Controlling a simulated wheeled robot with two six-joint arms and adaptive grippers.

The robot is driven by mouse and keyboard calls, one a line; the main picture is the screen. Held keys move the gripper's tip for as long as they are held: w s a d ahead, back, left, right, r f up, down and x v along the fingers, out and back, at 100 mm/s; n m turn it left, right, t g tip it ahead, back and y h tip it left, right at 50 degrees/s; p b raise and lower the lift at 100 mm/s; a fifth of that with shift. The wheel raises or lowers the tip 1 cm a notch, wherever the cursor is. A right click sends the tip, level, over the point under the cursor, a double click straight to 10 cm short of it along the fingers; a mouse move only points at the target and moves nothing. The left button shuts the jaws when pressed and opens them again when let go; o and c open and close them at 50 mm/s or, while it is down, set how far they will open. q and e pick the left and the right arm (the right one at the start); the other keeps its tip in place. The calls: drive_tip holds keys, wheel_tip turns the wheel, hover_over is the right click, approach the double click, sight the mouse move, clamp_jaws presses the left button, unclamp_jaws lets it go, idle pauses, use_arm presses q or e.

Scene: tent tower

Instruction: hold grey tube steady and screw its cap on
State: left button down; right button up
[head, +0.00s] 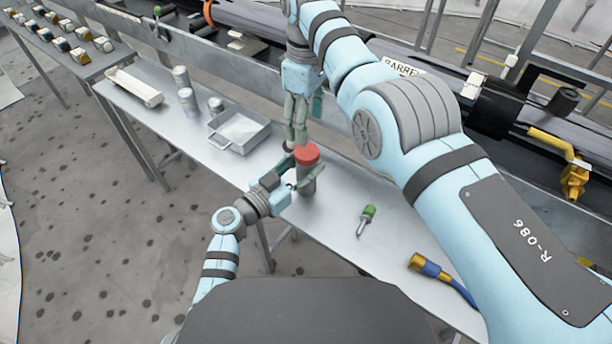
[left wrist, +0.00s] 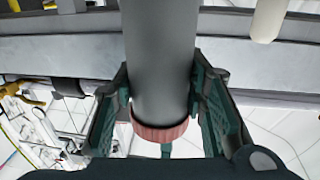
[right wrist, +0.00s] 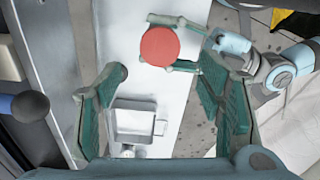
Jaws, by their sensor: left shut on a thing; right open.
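The grey tube (head: 307,183) stands upright at the table's near edge with the red cap (head: 306,154) on its top end. I cannot tell how tightly the cap sits. My left gripper (head: 305,170) is shut around the tube from the near left side, below the cap. The left wrist view shows the tube (left wrist: 160,60) between both fingers, with the cap (left wrist: 163,132) at its end. My right gripper (head: 296,141) points down just behind the cap, open and empty. In the right wrist view the cap (right wrist: 159,46) lies beyond its fingertips, not between them.
A grey metal tray (head: 240,131), several grey cylinders (head: 187,100) and a white trough (head: 135,87) stand on the table to the left. A green-handled tool (head: 366,217) and a blue-and-yellow connector (head: 428,266) lie to the right. A long barrel assembly (head: 440,70) runs behind.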

sight(306, 151)
drive_tip(key=n, duration=1.2)
drive_tip(key=shift+n, duration=0.3)
drive_tip(key=n, duration=0.4)
drive_tip(key=shift+f, duration=4)
drive_tip(key=shift+c, duration=0.6)
